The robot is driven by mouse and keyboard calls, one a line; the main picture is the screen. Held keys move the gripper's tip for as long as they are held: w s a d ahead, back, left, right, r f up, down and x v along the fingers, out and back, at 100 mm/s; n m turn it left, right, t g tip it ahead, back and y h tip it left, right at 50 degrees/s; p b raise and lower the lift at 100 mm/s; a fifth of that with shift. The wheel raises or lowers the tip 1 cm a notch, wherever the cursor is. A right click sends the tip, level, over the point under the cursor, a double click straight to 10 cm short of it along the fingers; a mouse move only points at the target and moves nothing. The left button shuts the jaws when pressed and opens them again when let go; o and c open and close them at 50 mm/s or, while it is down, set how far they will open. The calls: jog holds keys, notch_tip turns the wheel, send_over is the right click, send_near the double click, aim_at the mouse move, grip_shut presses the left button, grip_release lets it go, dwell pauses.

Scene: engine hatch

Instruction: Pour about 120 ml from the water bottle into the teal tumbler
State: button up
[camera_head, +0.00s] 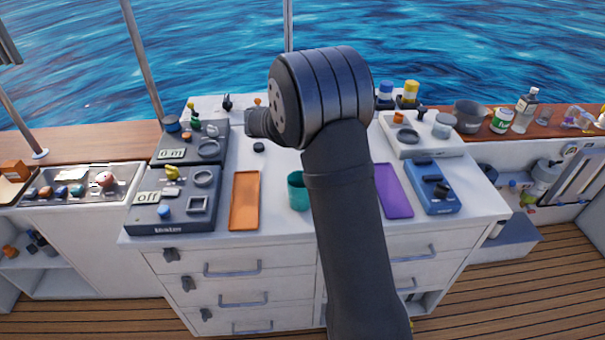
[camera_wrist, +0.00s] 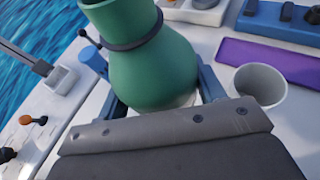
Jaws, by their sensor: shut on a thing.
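My gripper (camera_wrist: 165,98) is shut on a green bottle (camera_wrist: 150,72) with a wide round body, a narrower neck and a dark ring round the neck. Its mouth is cut off at the top of the wrist view, and I cannot tell how far it is tilted. In the head view my arm hides the bottle and the gripper's fingers. The teal tumbler (camera_head: 297,193) stands upright on the white counter, just left of my forearm, beside the orange tray. Its inside is not clear. A pale grey cup (camera_wrist: 262,84) stands right of the bottle in the wrist view.
The orange tray (camera_head: 245,200) lies left of the tumbler, and a purple tray (camera_head: 393,190) lies right of my arm. Dark devices (camera_head: 170,211) stand at the left, a blue one (camera_head: 433,188) at the right. A clear bottle (camera_head: 524,110) stands on the right ledge.

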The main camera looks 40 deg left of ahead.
jog(key=s+a+f+m+g+h, duration=0.1)
jog(key=s+f+m+h, duration=0.2)
jog(key=s, duration=0.5)
jog(key=s+a+f+m+g+h, duration=0.2)
jog(key=s+f+m+h, duration=0.1)
jog(key=s, duration=0.5)
jog(key=shift+s+a, duration=0.25)
jog(key=shift+s, duration=0.05)
jog(key=shift+r, duration=0.2)
